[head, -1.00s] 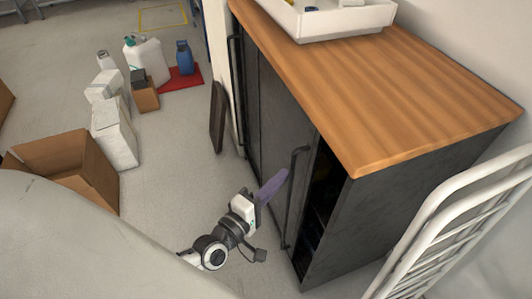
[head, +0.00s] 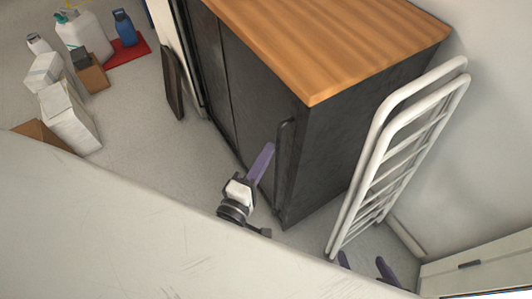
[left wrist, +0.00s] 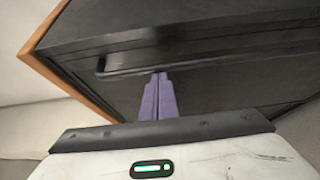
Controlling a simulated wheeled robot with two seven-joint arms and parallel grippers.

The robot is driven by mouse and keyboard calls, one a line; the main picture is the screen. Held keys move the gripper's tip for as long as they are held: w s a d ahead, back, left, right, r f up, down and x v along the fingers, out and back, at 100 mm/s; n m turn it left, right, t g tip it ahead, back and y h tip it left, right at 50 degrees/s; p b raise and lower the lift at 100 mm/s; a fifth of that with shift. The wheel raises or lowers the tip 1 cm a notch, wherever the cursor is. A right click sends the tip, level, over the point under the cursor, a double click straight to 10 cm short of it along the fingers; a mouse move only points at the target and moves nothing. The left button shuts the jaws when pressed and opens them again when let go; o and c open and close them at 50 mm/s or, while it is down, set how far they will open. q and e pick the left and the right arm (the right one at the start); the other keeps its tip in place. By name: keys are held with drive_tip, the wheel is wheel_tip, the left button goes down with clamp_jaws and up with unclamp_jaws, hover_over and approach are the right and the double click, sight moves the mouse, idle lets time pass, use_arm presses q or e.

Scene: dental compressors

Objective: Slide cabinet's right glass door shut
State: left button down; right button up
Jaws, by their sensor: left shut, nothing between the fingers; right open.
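The dark cabinet (head: 355,130) has a wooden top. Its right door (head: 252,115) looks dark and reaches the cabinet's right front edge, with no gap showing there. A long dark handle (head: 283,165) stands upright near that edge. My left gripper (head: 268,147) is shut and empty, its purple fingertips at the left side of the handle. In the left wrist view the closed fingers (left wrist: 159,76) end at the handle bar (left wrist: 190,62); whether they touch it is hard to tell. My right gripper (head: 366,262) is open and empty at the bottom right.
A white folding ladder (head: 378,150) leans just right of the cabinet. A pale drawer unit (head: 470,270) is at bottom right. A dark panel (head: 173,82) stands left of the cabinet. White boxes (head: 70,115) and jugs (head: 82,40) stand on the floor at left.

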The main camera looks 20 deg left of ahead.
use_arm(q)
drive_tip(key=s+a, duration=0.4)
drive_tip(key=s, duration=0.4)
drive_tip(key=shift+s+a, duration=0.2)
use_arm(e)
drive_tip(key=shift+w, duration=0.35)
use_arm(q)
drive_tip(key=d+f+m+g+h+p, duration=0.2)
drive_tip(key=d+m+g+h, duration=0.15)
drive_tip(key=d+m, duration=0.45)
drive_tip(key=s+a+f+m+g+y, duration=0.2)
drive_tip(key=s+a+f+m+g, duration=0.2)
drive_tip(key=m, duration=0.7)
drive_tip(key=shift+s+f+g+p, duration=0.35)
drive_tip(key=shift+s+f+g, duration=0.35)
drive_tip(key=shift+g, duration=0.15)
use_arm(e)
drive_tip(key=shift+s+d+r, duration=0.1)
drive_tip(key=shift+d+r, duration=0.05)
drive_tip(key=shift+r, duration=0.3)
drive_tip(key=shift+s+d+r, duration=0.1)
drive_tip(key=shift+r, duration=0.3)
